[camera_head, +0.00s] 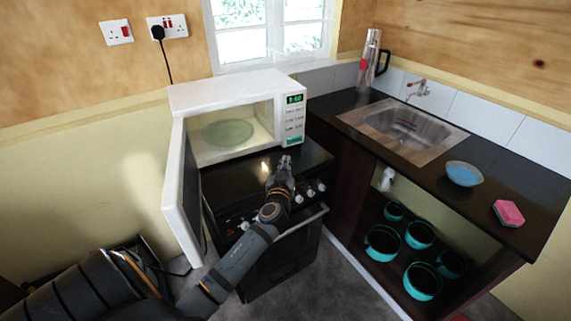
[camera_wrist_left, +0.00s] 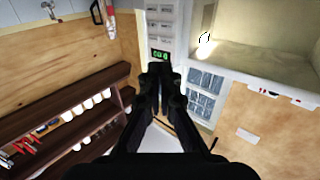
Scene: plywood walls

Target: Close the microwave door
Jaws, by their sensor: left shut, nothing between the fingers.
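The white microwave (camera_head: 235,86) stands on the black stove top against the wall. Its door (camera_head: 182,190) is swung wide open on the left side and reaches toward me. The lit cavity holds a round glass plate (camera_head: 228,131). My left gripper (camera_head: 285,163) is shut and empty, in front of the microwave near the control panel (camera_head: 294,119), to the right of the door and apart from it. In the left wrist view the shut fingers (camera_wrist_left: 160,68) show below the panel's green display (camera_wrist_left: 159,55), with the open cavity (camera_wrist_left: 265,50) to the right. My right gripper is not in view.
The stove (camera_head: 270,255) with its knobs and handle is under my left arm. To the right are a sink (camera_head: 402,132), a blue bowl (camera_head: 464,173), a pink sponge (camera_head: 508,213) and a flask (camera_head: 369,62). Several teal pots (camera_head: 383,243) sit on the shelf below.

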